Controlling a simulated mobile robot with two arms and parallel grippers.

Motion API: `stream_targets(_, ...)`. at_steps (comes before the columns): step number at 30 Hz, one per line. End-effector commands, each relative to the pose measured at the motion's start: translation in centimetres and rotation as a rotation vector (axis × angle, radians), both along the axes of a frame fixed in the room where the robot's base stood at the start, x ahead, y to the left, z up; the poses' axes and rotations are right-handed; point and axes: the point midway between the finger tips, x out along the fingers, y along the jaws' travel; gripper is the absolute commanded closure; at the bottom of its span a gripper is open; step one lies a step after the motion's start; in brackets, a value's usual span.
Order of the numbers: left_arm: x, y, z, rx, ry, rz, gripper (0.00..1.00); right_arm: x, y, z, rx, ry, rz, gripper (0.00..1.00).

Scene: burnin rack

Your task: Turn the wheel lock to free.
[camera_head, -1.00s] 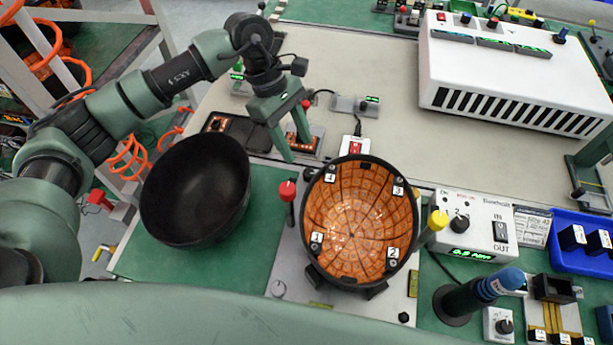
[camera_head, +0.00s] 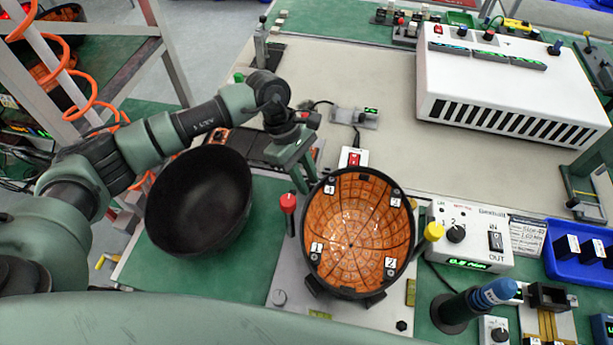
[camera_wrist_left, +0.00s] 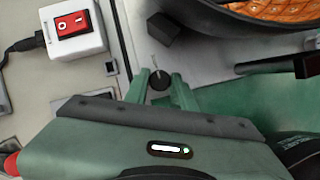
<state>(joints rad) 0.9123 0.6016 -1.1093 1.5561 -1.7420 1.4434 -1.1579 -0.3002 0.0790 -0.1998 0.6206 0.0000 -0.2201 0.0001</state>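A small dark round knob (camera_wrist_left: 160,80) with a thin light pointer shows in the left wrist view, beside the bowl's stand. It may be the wheel lock; no label on it is readable. My left gripper (camera_wrist_left: 158,88) has its two green fingers apart, one on each side of the knob; I cannot tell whether they touch it. In the head view my left gripper (camera_head: 306,186) points down at the upper left rim of the orange-lined bowl (camera_head: 350,235), and the knob is not clearly visible there. My right gripper is not in view.
A black bowl (camera_head: 198,202) stands left of my gripper. A red-topped post (camera_head: 288,204) is close below it. A white box with a red switch (camera_head: 353,160) is just right. A yellow-topped post (camera_head: 433,233) and control box (camera_head: 472,238) stand further right.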

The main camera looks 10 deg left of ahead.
Motion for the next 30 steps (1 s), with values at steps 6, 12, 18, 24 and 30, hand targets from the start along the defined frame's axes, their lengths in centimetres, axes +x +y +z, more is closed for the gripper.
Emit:
stream_targets(6,0.0,0.0,0.0,0.0,-0.001,0.001,1.0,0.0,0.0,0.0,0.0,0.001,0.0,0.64)
stream_targets(12,0.0,0.0,0.0,0.0,-0.001,0.032,1.0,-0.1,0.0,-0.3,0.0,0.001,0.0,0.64)
stream_targets(18,-0.1,0.1,-0.1,0.0,-0.003,0.132,1.0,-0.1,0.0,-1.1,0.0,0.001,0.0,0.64)
stream_targets(24,-0.2,0.1,-0.2,-0.001,-0.003,0.297,1.0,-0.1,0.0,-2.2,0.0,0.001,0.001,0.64)
stream_targets(30,-0.3,0.1,-0.2,-0.002,-0.005,0.485,1.0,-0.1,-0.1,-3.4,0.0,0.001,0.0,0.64)
